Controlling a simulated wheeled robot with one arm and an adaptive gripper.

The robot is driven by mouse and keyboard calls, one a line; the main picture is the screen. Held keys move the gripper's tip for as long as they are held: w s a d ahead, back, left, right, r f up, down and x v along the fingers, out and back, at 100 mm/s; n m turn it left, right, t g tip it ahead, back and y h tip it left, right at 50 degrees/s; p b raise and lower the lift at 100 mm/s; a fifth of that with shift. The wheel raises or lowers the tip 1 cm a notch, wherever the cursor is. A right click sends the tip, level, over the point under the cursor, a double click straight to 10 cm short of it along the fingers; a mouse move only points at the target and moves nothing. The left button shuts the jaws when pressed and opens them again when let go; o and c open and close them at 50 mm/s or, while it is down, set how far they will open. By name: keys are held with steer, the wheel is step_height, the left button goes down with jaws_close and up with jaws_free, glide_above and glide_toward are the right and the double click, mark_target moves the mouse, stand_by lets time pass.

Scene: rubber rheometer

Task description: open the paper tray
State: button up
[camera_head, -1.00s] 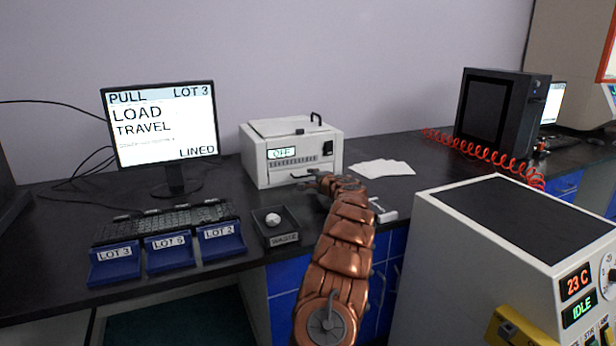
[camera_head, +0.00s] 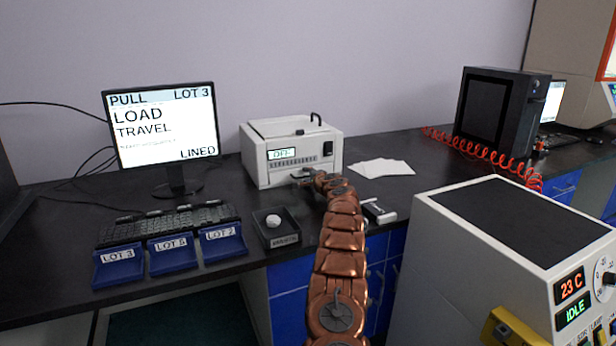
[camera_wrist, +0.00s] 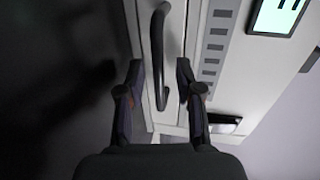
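The white printer-like box (camera_head: 288,152) stands on the dark bench against the wall, its small display reading OFF. The paper tray front (camera_wrist: 173,70) runs along the box's lower front and appears closed in the wrist view. Its dark bar handle (camera_wrist: 158,55) lies between the two fingers of my gripper (camera_wrist: 160,92). The fingers are open, one on each side of the handle, with gaps visible. In the head view my gripper (camera_head: 308,174) is at the lower front of the box, with its fingers partly hidden by my copper arm.
A waste bin (camera_head: 262,234) holding a pale lump stands left of my arm. Blue lot trays (camera_head: 172,252), a keyboard (camera_head: 165,222) and a monitor (camera_head: 160,130) are further left.

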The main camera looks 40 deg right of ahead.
jaws_close()
stand_by(0.3)
stand_by(0.5)
